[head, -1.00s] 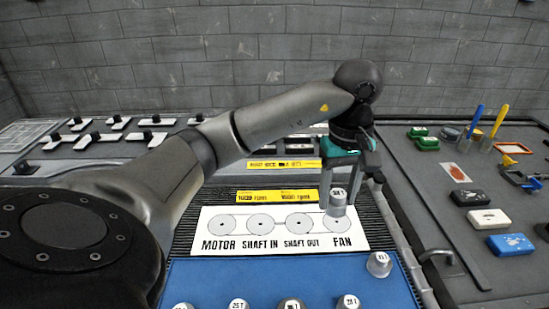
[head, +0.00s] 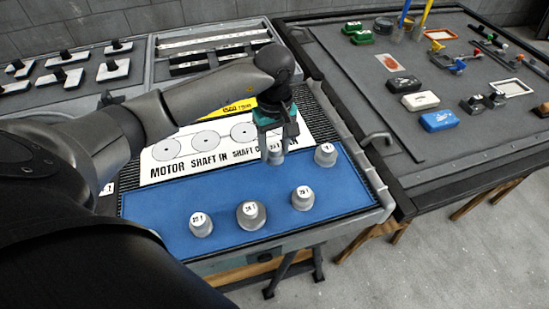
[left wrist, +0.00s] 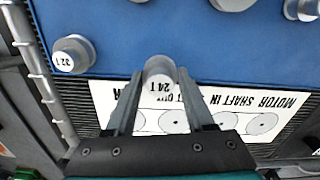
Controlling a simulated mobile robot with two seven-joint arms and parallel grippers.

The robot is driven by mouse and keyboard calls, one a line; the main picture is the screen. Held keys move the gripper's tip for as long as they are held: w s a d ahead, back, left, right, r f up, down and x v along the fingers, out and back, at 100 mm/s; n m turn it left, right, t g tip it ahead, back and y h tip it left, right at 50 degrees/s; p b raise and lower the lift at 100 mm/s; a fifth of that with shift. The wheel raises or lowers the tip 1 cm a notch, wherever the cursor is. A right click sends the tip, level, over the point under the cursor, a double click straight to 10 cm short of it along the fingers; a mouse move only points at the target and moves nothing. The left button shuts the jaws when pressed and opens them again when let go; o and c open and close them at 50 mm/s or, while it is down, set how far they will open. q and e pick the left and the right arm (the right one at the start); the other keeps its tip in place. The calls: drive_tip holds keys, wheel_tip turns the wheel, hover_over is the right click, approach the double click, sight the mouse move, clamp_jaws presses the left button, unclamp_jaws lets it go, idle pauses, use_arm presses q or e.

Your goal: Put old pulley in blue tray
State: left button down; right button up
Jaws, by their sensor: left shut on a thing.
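My left gripper (head: 275,152) is shut on a grey metal pulley (head: 276,158). In the left wrist view, the gripper (left wrist: 160,92) grips the pulley (left wrist: 160,70) between its fingers, and the label on its top seems to read 24 T. The pulley is by the border between the white card (head: 160,171) and the blue tray (head: 155,208). I cannot tell its height. Several other labelled pulleys stand upright on the tray: one at the far right (head: 325,156), others along the front, such as the middle one (head: 250,217). My right gripper is not in view.
The card bears round outlines and the words MOTOR, SHAFT IN and SHAFT OUT; my gripper covers its right end. A grey side table (head: 430,150) with boxes and tools is at the right. Bare blue surface lies between the standing pulleys.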

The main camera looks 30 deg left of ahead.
sight(275, 158)
use_arm(q)
wheel_tip(275, 158, down, 4)
drive_tip(key=shift+f, duration=0.1)
drive_tip(key=shift+b, duration=0.3)
drive_tip(key=shift+f, duration=0.1)
drive_tip(key=shift+c, duration=1.3)
unclamp_jaws()
drive_tip(key=shift+r, duration=0.35)
wheel_tip(275, 158, up, 12)
drive_tip(key=shift+f+p, duration=0.15)
drive_tip(key=shift+p, duration=0.5)
